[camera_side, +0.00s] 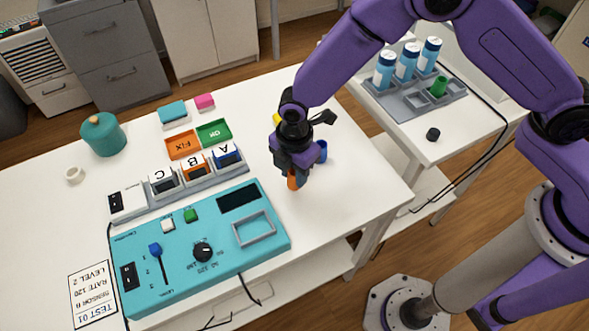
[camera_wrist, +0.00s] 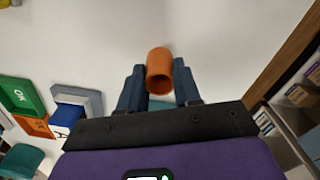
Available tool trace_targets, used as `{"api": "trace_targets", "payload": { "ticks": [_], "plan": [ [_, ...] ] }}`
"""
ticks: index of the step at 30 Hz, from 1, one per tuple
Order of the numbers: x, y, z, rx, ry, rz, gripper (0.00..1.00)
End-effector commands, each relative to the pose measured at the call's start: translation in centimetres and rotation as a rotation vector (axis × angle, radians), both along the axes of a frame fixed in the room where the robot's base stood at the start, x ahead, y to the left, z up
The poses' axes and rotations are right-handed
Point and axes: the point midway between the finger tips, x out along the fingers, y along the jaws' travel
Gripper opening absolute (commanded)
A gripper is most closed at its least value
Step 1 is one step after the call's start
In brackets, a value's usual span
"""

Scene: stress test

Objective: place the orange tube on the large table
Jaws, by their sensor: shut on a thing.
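The orange tube (camera_wrist: 159,72) is between the two fingers of my gripper (camera_wrist: 159,88) in the wrist view, with its open end towards the camera. In the side view the lower part of the orange tube (camera_side: 293,181) shows below my gripper (camera_side: 293,172), which is shut on it. The gripper points down over the right part of the large white table (camera_side: 345,185). I cannot tell whether the tube touches the table top.
A teal control panel (camera_side: 180,290) lies to the left. A smaller table at right holds a grey rack (camera_side: 400,105) with bottles and a green tube. The table's right front area is clear.

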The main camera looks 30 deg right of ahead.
Motion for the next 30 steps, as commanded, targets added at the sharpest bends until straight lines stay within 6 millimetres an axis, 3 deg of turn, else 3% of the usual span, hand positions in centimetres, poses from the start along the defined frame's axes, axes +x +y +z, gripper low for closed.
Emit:
{"api": "trace_targets", "payload": {
  "ticks": [7,8,9,10,22,30],
  "plan": [
    [0.0,0.0,-0.4,0.000,0.001,0.000,0.04],
    [0.0,0.0,-0.3,0.000,0.000,0.000,0.42],
    [0.0,0.0,-0.3,0.000,0.000,0.000,0.55],
    [0.0,0.0,-0.3,0.000,0.000,0.000,0.58],
    [0.0,0.0,0.4,0.001,-0.001,0.000,0.58],
    [0.1,0.1,5.0,0.004,-0.003,-0.001,0.58]
  ]
}}
